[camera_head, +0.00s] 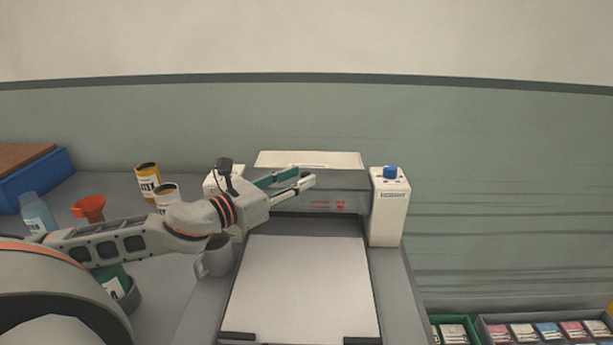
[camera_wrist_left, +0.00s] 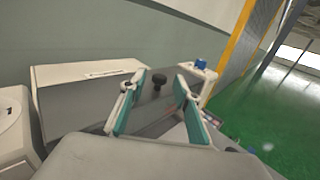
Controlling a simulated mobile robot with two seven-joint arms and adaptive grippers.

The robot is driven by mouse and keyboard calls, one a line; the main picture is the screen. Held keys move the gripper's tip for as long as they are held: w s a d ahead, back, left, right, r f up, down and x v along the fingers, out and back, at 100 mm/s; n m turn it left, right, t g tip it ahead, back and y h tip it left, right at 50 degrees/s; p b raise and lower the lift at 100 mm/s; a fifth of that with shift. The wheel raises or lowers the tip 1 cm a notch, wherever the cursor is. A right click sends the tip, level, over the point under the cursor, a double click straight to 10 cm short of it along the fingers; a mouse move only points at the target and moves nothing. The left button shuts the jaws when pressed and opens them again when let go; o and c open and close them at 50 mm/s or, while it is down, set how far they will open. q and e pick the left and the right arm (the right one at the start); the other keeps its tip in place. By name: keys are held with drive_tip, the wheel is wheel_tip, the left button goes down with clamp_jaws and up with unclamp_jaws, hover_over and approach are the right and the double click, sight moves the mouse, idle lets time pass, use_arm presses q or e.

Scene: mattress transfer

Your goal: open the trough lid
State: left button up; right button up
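The grey trough lid (camera_head: 342,181) lies across the machine between two white end posts, in front of a white upright panel. In the left wrist view a black knob (camera_wrist_left: 158,80) stands up from the grey lid (camera_wrist_left: 88,98). My left gripper (camera_head: 304,178) reaches over the lid from the left and hides part of it. In the left wrist view its teal-padded fingers (camera_wrist_left: 155,86) are spread apart, with the knob showing in the gap between them. The fingers look clear of the knob; the exact distance is unclear. My right gripper is not in view.
The right post (camera_head: 388,211) carries a blue knob (camera_head: 390,172). A white bed plate (camera_head: 303,288) lies in front of the lid. Trays of coloured packs (camera_head: 548,331) sit lower right.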

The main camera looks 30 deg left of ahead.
sight(302, 176)
use_arm(q)
drive_tip(key=shift+x, duration=1.6)
clamp_jaws()
